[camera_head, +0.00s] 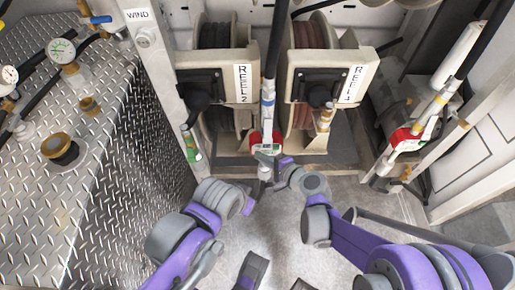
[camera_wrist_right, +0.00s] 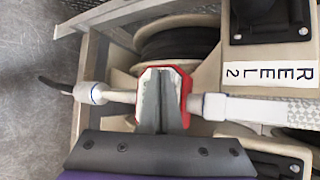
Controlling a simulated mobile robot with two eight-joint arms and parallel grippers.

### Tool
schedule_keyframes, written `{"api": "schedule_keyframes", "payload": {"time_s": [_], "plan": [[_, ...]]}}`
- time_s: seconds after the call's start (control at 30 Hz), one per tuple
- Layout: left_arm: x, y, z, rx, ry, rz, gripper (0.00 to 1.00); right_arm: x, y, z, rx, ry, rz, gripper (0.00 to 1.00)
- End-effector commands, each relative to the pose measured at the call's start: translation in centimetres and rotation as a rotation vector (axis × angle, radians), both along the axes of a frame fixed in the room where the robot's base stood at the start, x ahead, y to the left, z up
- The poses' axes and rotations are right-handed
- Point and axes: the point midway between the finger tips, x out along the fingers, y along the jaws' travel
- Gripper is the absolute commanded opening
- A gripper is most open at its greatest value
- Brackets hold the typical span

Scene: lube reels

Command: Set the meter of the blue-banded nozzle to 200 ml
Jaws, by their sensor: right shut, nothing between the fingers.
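The blue-banded nozzle (camera_head: 268,97) hangs upright at the centre of the head view, between two reels. Its red-rimmed meter (camera_head: 254,146) sits low on it, and the rim also shows in the right wrist view (camera_wrist_right: 187,92). My right gripper (camera_head: 267,158) is shut and empty, with its fingers (camera_wrist_right: 162,107) in front of the meter's face. Whether they touch it I cannot tell. The fingers hide part of the face, and no reading is legible. My left arm ends left of and below the nozzle; its fingers cannot be made out.
A yellow-banded nozzle (camera_head: 437,104) with a red meter (camera_head: 404,139) hangs at right. A green-banded nozzle (camera_head: 190,145) is at left, an orange-brown one (camera_head: 325,118) right of centre. REEL 2 (camera_head: 216,85) and REEL 4 (camera_head: 331,85) stand behind. A diamond-plate cabinet (camera_head: 105,140) fills the left.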

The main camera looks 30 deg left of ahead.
Motion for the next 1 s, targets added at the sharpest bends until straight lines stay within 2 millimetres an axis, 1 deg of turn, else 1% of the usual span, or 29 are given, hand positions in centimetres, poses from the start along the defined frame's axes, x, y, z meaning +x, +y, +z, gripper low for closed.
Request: {"api": "schedule_keyframes", "payload": {"time_s": [0.37, 1.0], "plan": [[0.0, 0.0, 0.0, 0.0, 0.0, 0.0, 0.0, 0.05, 0.05, 0.01, 0.0, 0.0, 0.0, 0.0], [0.0, 0.0, -0.1, 0.0, 0.0, 0.0, 0.0, 0.71, 0.45, 0.0, 0.0, 0.0, 0.0, 0.0]]}}
